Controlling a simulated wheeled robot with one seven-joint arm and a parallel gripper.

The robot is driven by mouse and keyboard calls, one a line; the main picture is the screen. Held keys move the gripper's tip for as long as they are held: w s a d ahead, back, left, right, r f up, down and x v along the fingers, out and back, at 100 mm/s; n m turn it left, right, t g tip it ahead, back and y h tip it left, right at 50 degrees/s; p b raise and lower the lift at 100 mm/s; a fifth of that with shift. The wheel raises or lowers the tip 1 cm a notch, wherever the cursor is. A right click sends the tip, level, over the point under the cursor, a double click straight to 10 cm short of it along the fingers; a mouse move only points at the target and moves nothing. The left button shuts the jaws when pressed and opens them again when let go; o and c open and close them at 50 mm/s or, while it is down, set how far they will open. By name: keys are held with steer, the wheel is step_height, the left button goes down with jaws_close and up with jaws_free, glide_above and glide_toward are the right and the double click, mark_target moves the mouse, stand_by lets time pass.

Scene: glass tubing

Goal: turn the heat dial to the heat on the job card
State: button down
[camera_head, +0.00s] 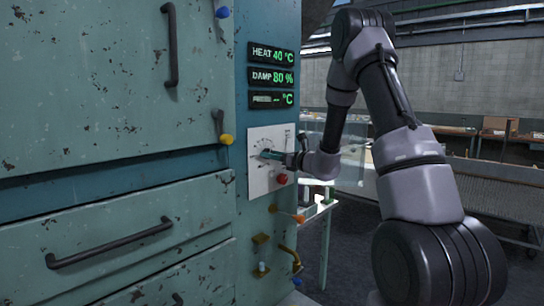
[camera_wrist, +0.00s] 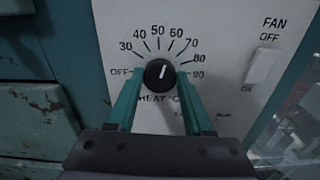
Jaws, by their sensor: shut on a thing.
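The black heat dial (camera_wrist: 160,74) sits on a pale panel (camera_wrist: 115,20) in the wrist view. Printed numbers from 30 to 90 and OFF ring it. Its white pointer line aims up and slightly right, roughly between 50 and 60. My gripper (camera_wrist: 160,84) is shut on the dial, one green finger on each side. In the head view my gripper (camera_head: 272,154) reaches the panel (camera_head: 258,181) and mostly hides the dial. The green heat display (camera_head: 272,54) reads HEAT 40 °C. I cannot make out a job card in either view.
A white fan switch (camera_wrist: 263,66) is right of the dial. The damp display (camera_head: 272,77) reads 80 %. A red knob (camera_head: 282,179) sits just below my gripper.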

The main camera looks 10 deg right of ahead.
steer(key=m, duration=0.5)
steer(key=shift+f+m, duration=0.1)
steer(key=shift+m, duration=0.3)
stand_by(0.4)
steer(key=shift+c, duration=1.4)
jaws_free()
steer(key=v, duration=1.1)
steer(key=shift+a, duration=0.1)
